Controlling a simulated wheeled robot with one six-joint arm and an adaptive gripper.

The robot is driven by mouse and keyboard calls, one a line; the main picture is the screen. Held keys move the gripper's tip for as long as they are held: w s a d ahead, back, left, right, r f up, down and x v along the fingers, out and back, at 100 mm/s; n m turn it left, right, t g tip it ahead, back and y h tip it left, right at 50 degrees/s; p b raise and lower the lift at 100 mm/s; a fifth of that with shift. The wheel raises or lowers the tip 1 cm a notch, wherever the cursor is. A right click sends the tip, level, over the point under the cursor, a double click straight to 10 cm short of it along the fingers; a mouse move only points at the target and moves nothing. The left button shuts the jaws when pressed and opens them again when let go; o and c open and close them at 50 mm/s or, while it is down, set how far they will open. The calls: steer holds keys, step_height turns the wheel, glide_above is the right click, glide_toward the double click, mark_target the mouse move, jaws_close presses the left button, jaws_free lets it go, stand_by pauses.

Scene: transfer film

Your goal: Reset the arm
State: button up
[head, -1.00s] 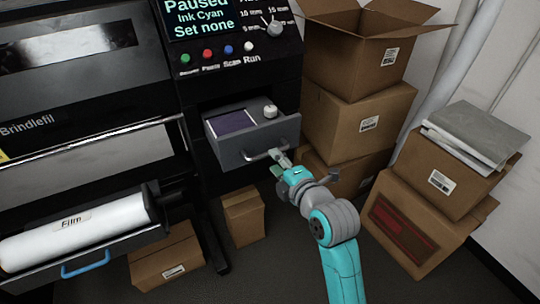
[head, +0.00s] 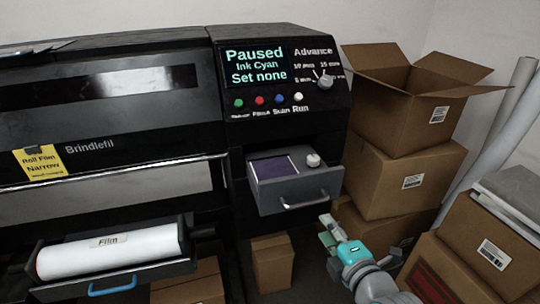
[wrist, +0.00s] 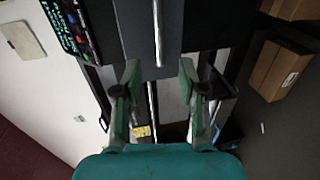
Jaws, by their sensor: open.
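My gripper (head: 330,231) is open and empty, in front of and a little below the small grey drawer (head: 300,190) of the black printer. In the head view my teal wrist and grey arm joint come in from the lower right. The drawer is pulled out and shows a purple panel and a pale knob on its top. Its silver handle (head: 304,201) is apart from my fingers. In the wrist view my gripper (wrist: 158,75) has its two green fingers spread wide, with the drawer front and its handle (wrist: 157,32) beyond them.
The printer screen (head: 256,64) reads "Paused, Ink Cyan, Set none". A film roll (head: 110,252) lies in a lower open drawer with a blue handle (head: 112,287). Stacked cardboard boxes (head: 405,180) stand close on the right. A smaller box (head: 272,265) is on the floor under the printer.

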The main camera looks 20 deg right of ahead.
steer(key=s+a+f+m, duration=0.4)
steer(key=s+f+m, duration=0.6)
steer(key=s+f, duration=0.4)
steer(key=s+a+m, duration=0.2)
steer(key=s+m, duration=0.6)
steer(key=s, duration=1.3)
steer(key=shift+a+f+g, duration=0.25)
steer(key=shift+f+g, duration=0.1)
steer(key=shift+g, duration=0.05)
steer(key=shift+o, duration=0.3)
steer(key=shift+s, duration=0.1)
